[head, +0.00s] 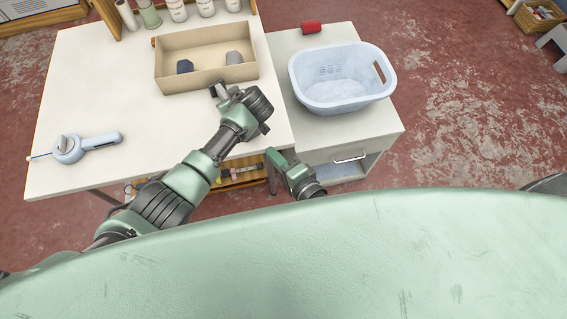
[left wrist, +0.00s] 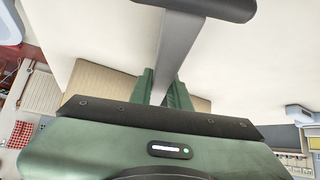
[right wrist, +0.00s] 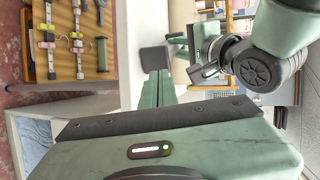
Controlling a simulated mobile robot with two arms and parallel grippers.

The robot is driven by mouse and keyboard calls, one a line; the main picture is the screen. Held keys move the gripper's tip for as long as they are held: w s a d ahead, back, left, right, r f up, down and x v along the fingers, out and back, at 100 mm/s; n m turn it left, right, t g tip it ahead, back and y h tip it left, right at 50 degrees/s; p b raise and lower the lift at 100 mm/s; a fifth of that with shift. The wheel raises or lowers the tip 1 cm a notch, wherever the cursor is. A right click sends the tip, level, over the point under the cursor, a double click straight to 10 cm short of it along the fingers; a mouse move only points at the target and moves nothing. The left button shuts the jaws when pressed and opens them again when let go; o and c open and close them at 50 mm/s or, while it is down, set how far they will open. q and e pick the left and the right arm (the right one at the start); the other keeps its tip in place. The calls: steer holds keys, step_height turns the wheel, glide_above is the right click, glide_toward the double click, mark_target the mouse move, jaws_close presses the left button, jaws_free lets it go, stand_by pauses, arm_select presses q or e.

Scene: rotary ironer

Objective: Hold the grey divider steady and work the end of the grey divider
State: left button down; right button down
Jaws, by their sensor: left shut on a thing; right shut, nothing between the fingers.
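The grey divider (left wrist: 180,50) is a flat grey bar with a wider dark crosspiece at its far end. My left gripper (left wrist: 160,90) is shut on the bar, with a green finger on each side. In the head view, the divider (head: 217,90) shows small and partly hidden at the left gripper (head: 223,93), just in front of the tan box. In the right wrist view, a grey block that looks like the divider's end (right wrist: 155,58) lies just beyond my right fingertips. My right gripper (right wrist: 157,78) is shut and empty; in the head view it (head: 273,154) is by the table's front edge.
A blue device (head: 95,142) lies on the left of the white table (head: 90,90).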

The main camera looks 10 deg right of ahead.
arm_select(q)
steer(key=shift+a, duration=0.15)
arm_select(e)
steer(key=v, duration=0.4)
steer(key=shift+s+d, duration=0.1)
steer(key=shift+s, duration=0.3)
arm_select(q)
steer(key=c, duration=1.3)
jaws_free()
steer(key=shift+o, duration=0.2)
steer(key=shift+w, duration=0.1)
arm_select(e)
steer(key=shift+w, duration=0.1)
